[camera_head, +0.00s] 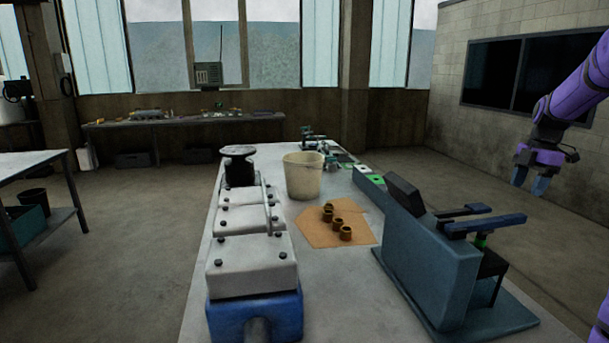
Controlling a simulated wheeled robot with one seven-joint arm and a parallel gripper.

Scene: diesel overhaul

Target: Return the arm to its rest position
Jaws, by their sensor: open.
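My arm (576,92) is purple and comes in from the right edge of the head view. My gripper (532,182) hangs at its end with light blue fingertips pointing down. It is open and I see nothing between the fingers. It is in the air to the right of the long workbench (330,292), apart from it and from everything on it.
On the workbench stand a grey and blue engine block (252,265), a white bucket (303,176), several brass bushings (328,215) on brown paper (312,237), and a blue-grey press-like fixture (432,262). The floor (555,215) right of the bench is clear.

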